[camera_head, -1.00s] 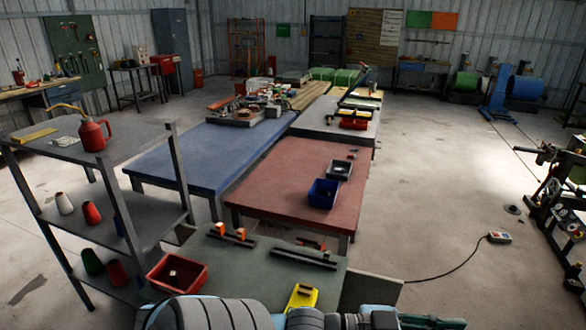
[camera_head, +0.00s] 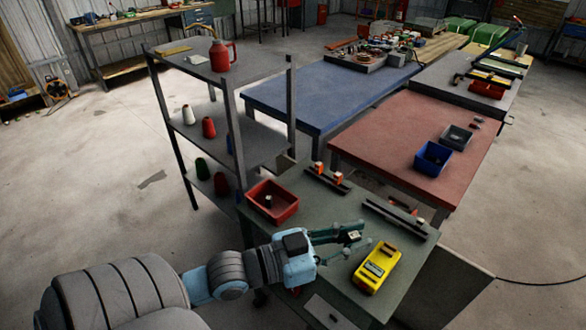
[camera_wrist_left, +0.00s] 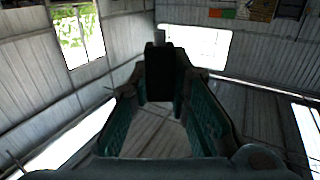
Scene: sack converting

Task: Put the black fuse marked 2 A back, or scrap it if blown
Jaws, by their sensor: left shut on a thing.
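My left gripper (camera_head: 358,240) reaches in from the left over the green bench, beside the yellow tester (camera_head: 377,269). It is shut on a black block, the fuse (camera_wrist_left: 159,72), which stands between the fingertips in the left wrist view with a pale end on top. In the head view only a small part of the fuse (camera_head: 353,236) shows at the fingertips. Its marking cannot be read. A dark rail (camera_head: 395,218) lies behind the tester; another rail (camera_head: 327,178) carries orange blocks. A red bin (camera_head: 272,201) holds a small item. My right gripper is out of view.
A grey shelf rack (camera_head: 228,100) with cones and a red can stands at the left. The red table (camera_head: 415,150) with a blue bin (camera_head: 432,157) is behind the bench. The bench surface (camera_head: 318,215) between red bin and rails is clear.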

